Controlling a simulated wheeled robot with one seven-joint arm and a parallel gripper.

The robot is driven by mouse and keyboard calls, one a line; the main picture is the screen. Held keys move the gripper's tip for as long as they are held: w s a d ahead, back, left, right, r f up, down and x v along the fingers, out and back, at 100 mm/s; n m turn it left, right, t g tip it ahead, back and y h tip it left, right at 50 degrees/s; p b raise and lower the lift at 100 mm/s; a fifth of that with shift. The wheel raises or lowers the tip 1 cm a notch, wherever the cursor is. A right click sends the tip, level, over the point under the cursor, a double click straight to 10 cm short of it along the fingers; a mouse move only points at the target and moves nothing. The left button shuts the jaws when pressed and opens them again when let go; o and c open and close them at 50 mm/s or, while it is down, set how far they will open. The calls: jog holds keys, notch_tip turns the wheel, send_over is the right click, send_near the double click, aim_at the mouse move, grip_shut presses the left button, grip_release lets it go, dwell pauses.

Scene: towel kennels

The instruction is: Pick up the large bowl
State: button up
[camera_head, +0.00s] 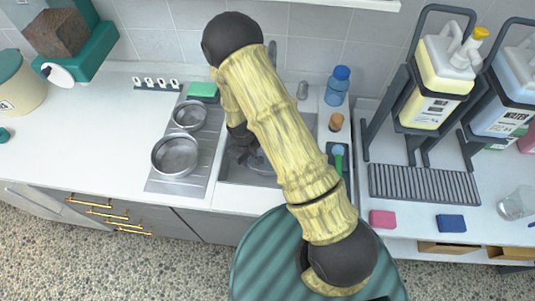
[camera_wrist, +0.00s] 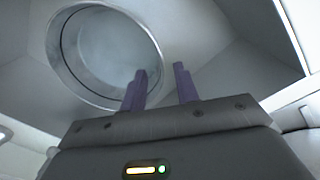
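In the head view a larger round steel bowl (camera_head: 175,155) sits on the ribbed drainboard, nearer its front edge. A smaller steel bowl (camera_head: 189,115) sits behind it. Part of a grey rounded thing (camera_head: 262,161) shows in the sink, mostly hidden by my arm. In the wrist view a round metal bowl (camera_wrist: 105,55) with a bright rim lies beyond my fingers, to the left; I cannot tell which one it is. My gripper (camera_wrist: 161,73) has its two purple fingers apart, with nothing between them. In the head view it is largely hidden behind my arm.
The steel sink (camera_head: 232,172) lies right of the drainboard. A green sponge (camera_head: 203,90) is at the drainboard's back. A blue bottle (camera_head: 337,86) stands right of the sink. Jug racks (camera_head: 412,95) fill the right. The white counter (camera_head: 85,135) at left has free room.

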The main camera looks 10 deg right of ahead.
jog(key=shift+f, duration=0.15)
jog(key=shift+f, duration=0.1)
jog(key=shift+w+f+p, duration=0.2)
jog(key=shift+f+p, duration=0.95)
jog(key=shift+f, duration=1.4)
grip_shut()
